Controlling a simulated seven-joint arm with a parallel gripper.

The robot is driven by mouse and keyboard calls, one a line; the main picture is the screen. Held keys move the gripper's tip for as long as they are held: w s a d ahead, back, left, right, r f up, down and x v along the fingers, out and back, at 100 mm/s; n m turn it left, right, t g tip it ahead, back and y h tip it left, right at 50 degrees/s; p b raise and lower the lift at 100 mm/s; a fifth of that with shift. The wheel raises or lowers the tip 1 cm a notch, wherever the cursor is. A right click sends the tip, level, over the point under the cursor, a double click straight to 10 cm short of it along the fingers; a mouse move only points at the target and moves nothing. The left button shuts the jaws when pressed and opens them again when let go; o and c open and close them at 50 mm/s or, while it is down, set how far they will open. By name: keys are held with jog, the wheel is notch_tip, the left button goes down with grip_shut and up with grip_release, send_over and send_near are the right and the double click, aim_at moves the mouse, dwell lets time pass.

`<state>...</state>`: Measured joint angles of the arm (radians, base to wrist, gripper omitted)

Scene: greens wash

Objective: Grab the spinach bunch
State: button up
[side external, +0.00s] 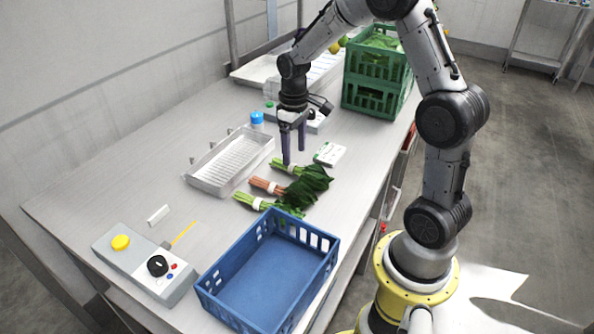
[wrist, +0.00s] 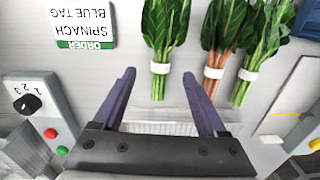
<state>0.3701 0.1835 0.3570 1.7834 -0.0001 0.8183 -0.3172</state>
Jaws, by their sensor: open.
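Three leafy bunches with white bands lie side by side on the table. The one nearest my gripper has pale green stems (side external: 282,165) and shows at the top middle of the wrist view (wrist: 165,25). The middle bunch has reddish stems (side external: 265,186), also in the wrist view (wrist: 220,45). The third has green stems (side external: 250,201) and lies by the blue crate; it shows at right (wrist: 262,45). I see no blue tag on them. My gripper (side external: 294,156) is open and empty, pointing down above the nearest bunch; its fingers straddle that bunch's stem line in the wrist view (wrist: 159,75).
An order card (wrist: 84,24) reads "SPINACH BLUE TAG". A blue crate (side external: 222,292) stands in front and a clear tray (side external: 204,184) left of the bunches. Green crates (side external: 365,100) are stacked behind. Control boxes stand at front left (side external: 130,262) and behind my gripper (side external: 316,122).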

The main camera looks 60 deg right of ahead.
aim_at(294, 165)
jog(key=shift+f, duration=2.7)
jog(key=shift+c, duration=0.3)
grip_shut()
